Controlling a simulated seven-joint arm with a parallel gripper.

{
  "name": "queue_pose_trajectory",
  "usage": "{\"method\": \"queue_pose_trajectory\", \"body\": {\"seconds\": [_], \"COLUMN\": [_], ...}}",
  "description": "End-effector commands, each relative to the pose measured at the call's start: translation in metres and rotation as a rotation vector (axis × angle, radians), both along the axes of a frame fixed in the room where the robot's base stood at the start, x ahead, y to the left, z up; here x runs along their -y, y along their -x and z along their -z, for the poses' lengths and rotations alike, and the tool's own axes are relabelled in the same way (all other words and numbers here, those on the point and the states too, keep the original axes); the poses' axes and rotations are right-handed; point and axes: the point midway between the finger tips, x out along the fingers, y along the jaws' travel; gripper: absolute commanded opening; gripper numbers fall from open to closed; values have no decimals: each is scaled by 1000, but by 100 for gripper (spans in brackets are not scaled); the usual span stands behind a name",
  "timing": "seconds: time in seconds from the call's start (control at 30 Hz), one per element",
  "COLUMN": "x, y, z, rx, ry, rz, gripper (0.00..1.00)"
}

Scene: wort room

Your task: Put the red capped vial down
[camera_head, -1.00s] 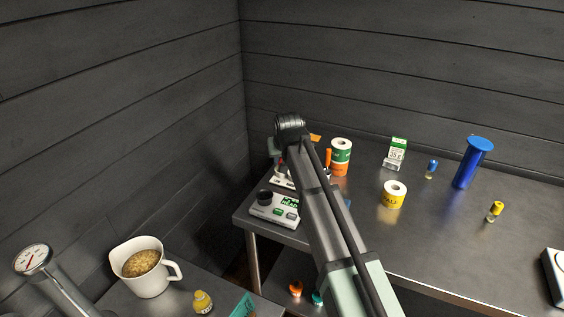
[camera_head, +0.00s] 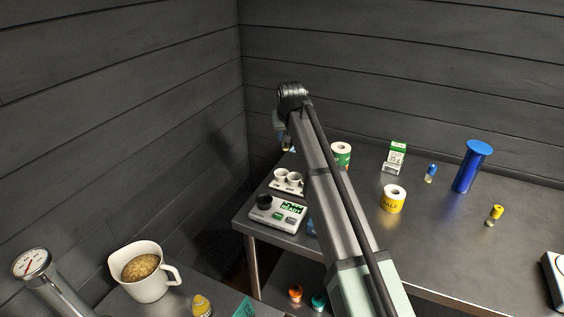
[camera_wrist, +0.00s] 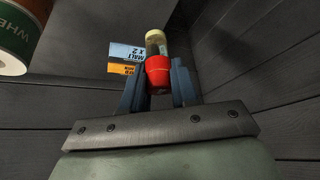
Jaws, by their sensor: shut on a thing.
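The red capped vial (camera_wrist: 157,68) is between the two fingers of my gripper (camera_wrist: 158,88) in the wrist view. The fingers are shut on its red cap, and its clear body with pale contents points away from the palm. In the head view my gripper (camera_head: 281,136) is above the back left corner of the steel table (camera_head: 440,240), partly hidden by my arm. The vial is too small there to make out clearly.
A white device with a green display (camera_head: 278,213) and a small cup holder (camera_head: 287,181) stand below my gripper. Dark walls are close behind.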

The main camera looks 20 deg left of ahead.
Motion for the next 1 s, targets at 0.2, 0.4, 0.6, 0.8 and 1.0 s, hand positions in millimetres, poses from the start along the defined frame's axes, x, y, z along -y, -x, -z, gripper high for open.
{"method": "queue_pose_trajectory", "body": {"seconds": [0.2,0.4,0.6,0.8,1.0], "x": [-30,-35,-34,-35,-34], "y": [-42,-47,-46,-46,-46], "z": [-5,6,38,57,76], "rx": [8,27,26,27,27], "ry": [-8,-15,-14,-15,-15], "rz": [-10,-29,-29,-29,-29], "gripper": [0,0,0,0,0]}}
